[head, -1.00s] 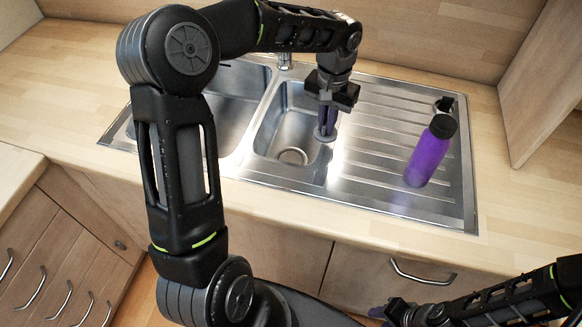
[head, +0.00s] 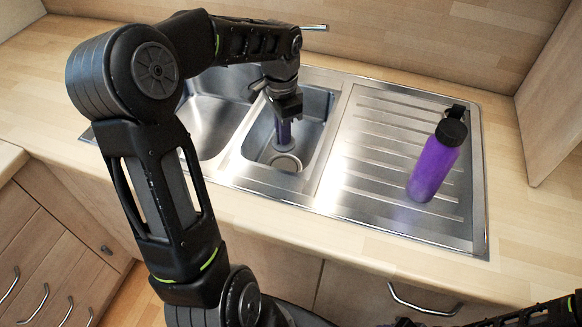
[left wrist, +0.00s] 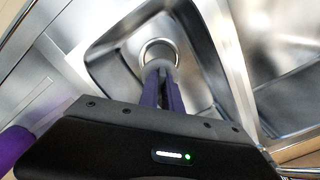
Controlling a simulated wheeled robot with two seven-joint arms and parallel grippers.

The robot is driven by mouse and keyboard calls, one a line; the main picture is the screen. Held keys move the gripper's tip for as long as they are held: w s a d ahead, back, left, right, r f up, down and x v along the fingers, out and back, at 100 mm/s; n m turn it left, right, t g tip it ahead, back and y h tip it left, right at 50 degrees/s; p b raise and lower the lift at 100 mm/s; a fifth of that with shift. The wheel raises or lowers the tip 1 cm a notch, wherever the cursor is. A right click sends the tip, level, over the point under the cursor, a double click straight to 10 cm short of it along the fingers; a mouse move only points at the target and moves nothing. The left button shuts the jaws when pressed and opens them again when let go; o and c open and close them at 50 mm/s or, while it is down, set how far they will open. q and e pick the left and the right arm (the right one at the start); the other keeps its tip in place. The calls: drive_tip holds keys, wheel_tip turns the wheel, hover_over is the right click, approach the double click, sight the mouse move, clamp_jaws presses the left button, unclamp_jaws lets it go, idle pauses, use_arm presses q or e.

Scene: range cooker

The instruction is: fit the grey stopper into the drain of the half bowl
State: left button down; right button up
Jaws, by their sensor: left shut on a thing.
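The half bowl (head: 255,150) is the smaller steel bowl in the middle of the sink unit. Its round drain (head: 287,164) is in the bowl floor and shows as a bright ring in the left wrist view (left wrist: 174,43). My left gripper (head: 284,138) points down inside the half bowl, its purple fingers shut on the grey stopper (head: 284,148). In the head view the stopper appears just above and behind the drain; the exact gap cannot be told. In the left wrist view the fingers partly cover the drain and stopper.
A purple bottle (head: 434,170) with a black cap stands on the ribbed drainboard (head: 365,150) to the right. A dark small item (head: 456,110) is behind it. The larger bowl (head: 207,125) is to the left. A tap (head: 314,27) is behind the bowls.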

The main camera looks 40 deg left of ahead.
sight(283, 150)
use_arm(q)
drive_tip(key=shift+s+a, duration=0.1)
drive_tip(key=shift+s, duration=0.05)
drive_tip(key=shift+f, duration=0.25)
wheel_tip(283, 150, down, 6)
drive_tip(key=shift+r+p, duration=0.15)
drive_tip(key=shift+p, duration=0.15)
drive_tip(key=shift+f, duration=1.9)
drive_tip(key=shift+f, duration=0.2)
drive_tip(key=c, duration=1.5)
unclamp_jaws()
drive_tip(key=shift+c, duration=0.2)
